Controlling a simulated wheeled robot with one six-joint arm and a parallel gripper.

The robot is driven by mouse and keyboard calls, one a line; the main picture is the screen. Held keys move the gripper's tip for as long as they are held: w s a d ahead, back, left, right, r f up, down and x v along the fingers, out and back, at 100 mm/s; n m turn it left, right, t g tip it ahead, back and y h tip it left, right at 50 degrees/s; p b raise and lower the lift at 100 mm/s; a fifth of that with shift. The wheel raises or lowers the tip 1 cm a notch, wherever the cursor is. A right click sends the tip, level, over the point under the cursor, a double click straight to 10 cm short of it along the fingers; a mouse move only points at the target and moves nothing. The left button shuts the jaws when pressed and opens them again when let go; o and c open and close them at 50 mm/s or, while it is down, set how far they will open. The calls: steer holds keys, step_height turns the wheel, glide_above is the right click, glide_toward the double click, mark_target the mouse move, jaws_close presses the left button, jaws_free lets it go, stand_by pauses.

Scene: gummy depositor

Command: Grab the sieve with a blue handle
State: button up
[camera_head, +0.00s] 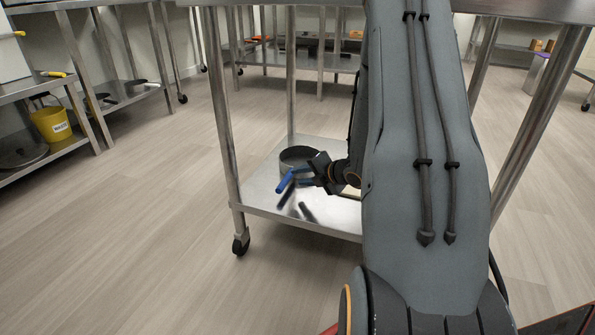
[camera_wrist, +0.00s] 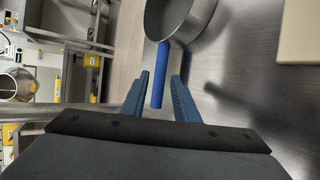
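The sieve is a round grey metal pan (camera_head: 300,153) on the lower shelf of the steel table, with a blue handle (camera_head: 285,181) pointing toward the shelf's front left edge. My gripper (camera_head: 297,181) is low over the shelf, beside the handle. In the wrist view, the sieve's metal rim (camera_wrist: 197,22) is at the top and its blue handle (camera_wrist: 161,72) runs down between my two fingers (camera_wrist: 160,77). The fingers are apart, with a visible gap on both sides of the handle. The handle's near end is low between them.
The steel shelf (camera_head: 258,196) has a table leg (camera_head: 224,110) at its left corner and a tabletop above. A pale board (camera_wrist: 301,32) lies to the right of the sieve. A yellow bucket (camera_head: 51,124) stands on a left shelf. The floor between is clear.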

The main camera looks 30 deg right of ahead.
mark_target(290, 177)
steer(key=shift+b+x, duration=2.15)
steer(key=shift+x, duration=1.3)
steer(key=shift+s+d, duration=0.1)
jaws_close()
